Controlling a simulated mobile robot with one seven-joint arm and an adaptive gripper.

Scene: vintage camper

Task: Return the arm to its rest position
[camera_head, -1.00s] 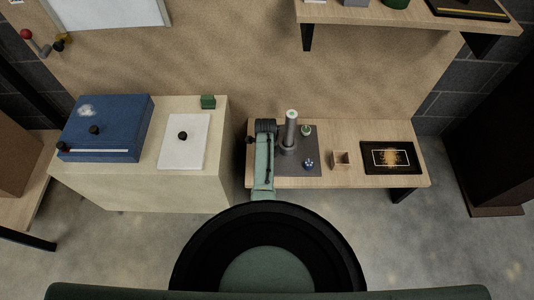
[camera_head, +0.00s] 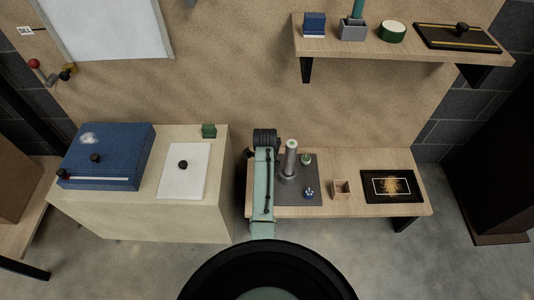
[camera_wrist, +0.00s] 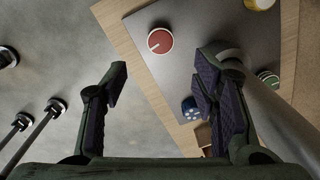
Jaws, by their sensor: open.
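My arm (camera_head: 262,190) is pale green and reaches over the left end of the low wooden bench in the head view. Its dark far end is beside a grey post on a grey mat (camera_head: 312,195). My gripper's fingers cannot be made out there. In the wrist view my gripper (camera_wrist: 163,82) is open, its dark fingers wide apart with nothing between them. The right finger overlaps the view of the grey post (camera_wrist: 285,118) and the mat. Whether it touches the post is unclear.
A red dial (camera_wrist: 160,41) and blue die-like piece (camera_wrist: 190,107) are on the mat. A small wooden box (camera_head: 341,188) and black framed panel (camera_head: 391,186) sit to the right. A blue case (camera_head: 108,152) is on the left cabinet; a shelf (camera_head: 390,48) overhangs above.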

